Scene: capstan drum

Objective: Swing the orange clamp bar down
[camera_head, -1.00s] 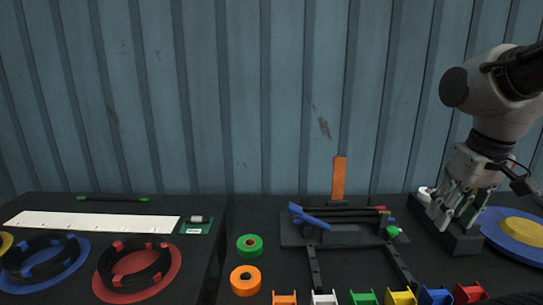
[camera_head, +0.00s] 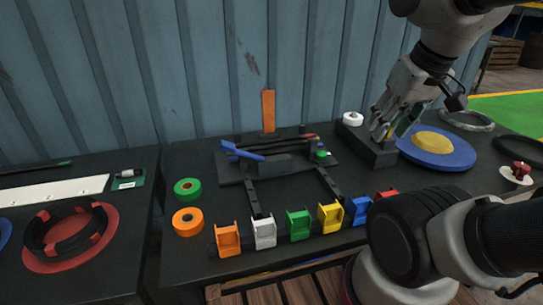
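The orange clamp bar (camera_head: 268,111) stands upright at the back of a dark fixture (camera_head: 235,177) on the black table, in front of the wall. Dark rods and a blue lever (camera_head: 243,152) lie across the fixture, with a green knob (camera_head: 321,154) at its right end. My gripper (camera_head: 383,130) is at the right, well apart from the clamp bar. It points down at a dark block by the blue and yellow disc. Its fingers look apart, but whether they hold something dark and green between them is unclear.
Several coloured holders, including a white one (camera_head: 263,232), line the table's front edge. Green tape (camera_head: 187,188) and orange tape (camera_head: 187,221) lie left of the fixture. A blue disc (camera_head: 460,153) lies right of my gripper. A gap separates the left table.

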